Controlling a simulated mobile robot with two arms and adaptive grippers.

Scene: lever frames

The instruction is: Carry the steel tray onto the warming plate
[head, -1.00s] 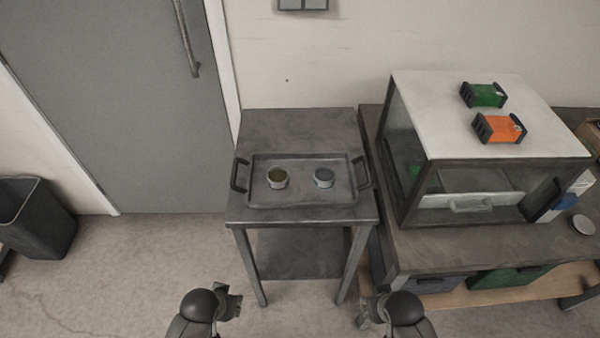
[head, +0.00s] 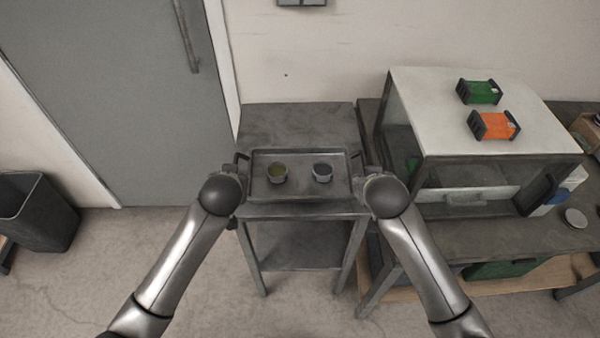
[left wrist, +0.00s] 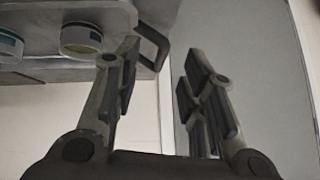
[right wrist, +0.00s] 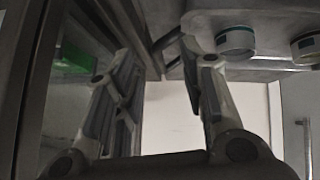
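The steel tray (head: 300,190) lies flat on a small dark metal table (head: 290,120). Whether the fingers touch the handles I cannot tell. In the head view my wrists partly hide both handles. I cannot clearly identify the warming plate.
A glass-sided cabinet with a white top (head: 470,100) stands close on the right on a workbench (head: 440,240). A green box (head: 479,91) and an orange box (head: 494,125) lie on it. A grey door (head: 130,100) and a dark bin (head: 38,215) are at left.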

